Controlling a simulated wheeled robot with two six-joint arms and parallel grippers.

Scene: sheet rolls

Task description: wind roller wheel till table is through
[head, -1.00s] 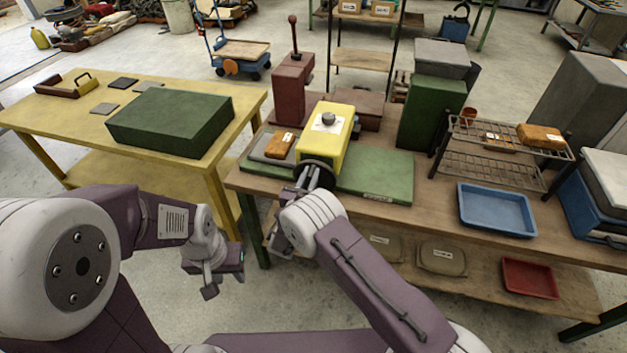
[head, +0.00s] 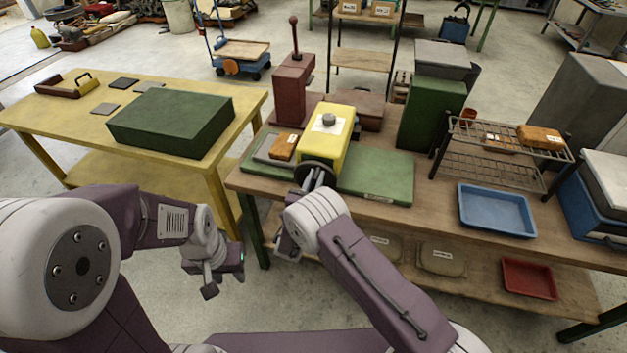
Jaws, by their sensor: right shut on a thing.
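The yellow roller machine (head: 333,145) stands on a long green bed (head: 385,177) on the wooden bench. A dark roller wheel (head: 311,163) is on its near side. A thin grey table (head: 262,151) lies on the bed at the machine's left, with an orange-brown labelled block (head: 284,147) on it, close to the yellow housing. My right gripper (head: 314,180) is shut at the wheel's near rim; its fingers partly cover what they hold. My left gripper (head: 212,286) hangs empty in front of the yellow table, away from the machine; its jaw opening is unclear.
A dark red press (head: 290,90) stands behind the machine. To its right are a green box (head: 432,112), a wire rack (head: 500,150) and a blue tray (head: 497,210). The yellow table (head: 75,125) at the left bears a large green block (head: 170,122).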

